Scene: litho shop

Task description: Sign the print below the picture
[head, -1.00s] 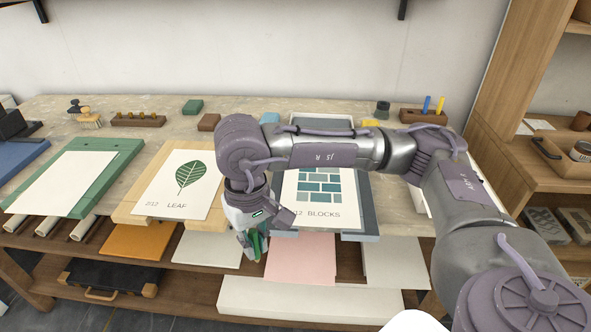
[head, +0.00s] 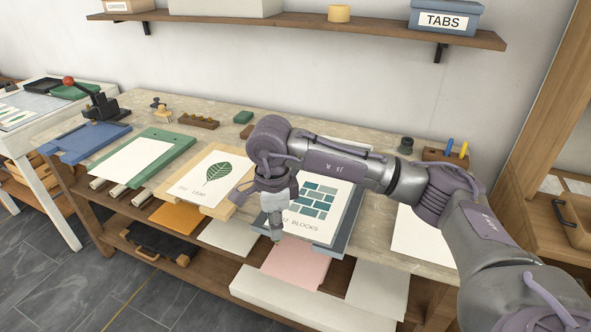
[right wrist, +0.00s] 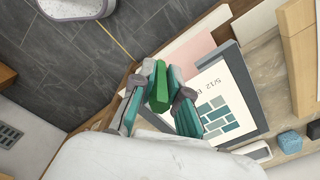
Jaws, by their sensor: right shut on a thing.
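The BLOCKS print (head: 300,226), with teal blocks, lies on a grey-blue board (head: 345,228). It also shows in the right wrist view (right wrist: 207,82). The LEAF print (head: 200,186) lies on a light wooden board (head: 167,199) to its left. My right gripper (head: 277,238) hangs at the front left corner of the BLOCKS board, pointing down. In the right wrist view my right gripper (right wrist: 157,95) is shut on a green stick (right wrist: 159,88), apparently a pen or crayon. Its tip is hard to make out in the head view. My left gripper is out of view.
A blank sheet on a green board (head: 184,151) lies further left; another white sheet (head: 420,236) lies right. A holder (head: 440,156) with blue and yellow sticks stands at the back right. Paper stacks, including pink sheets (head: 297,262), fill the shelf below.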

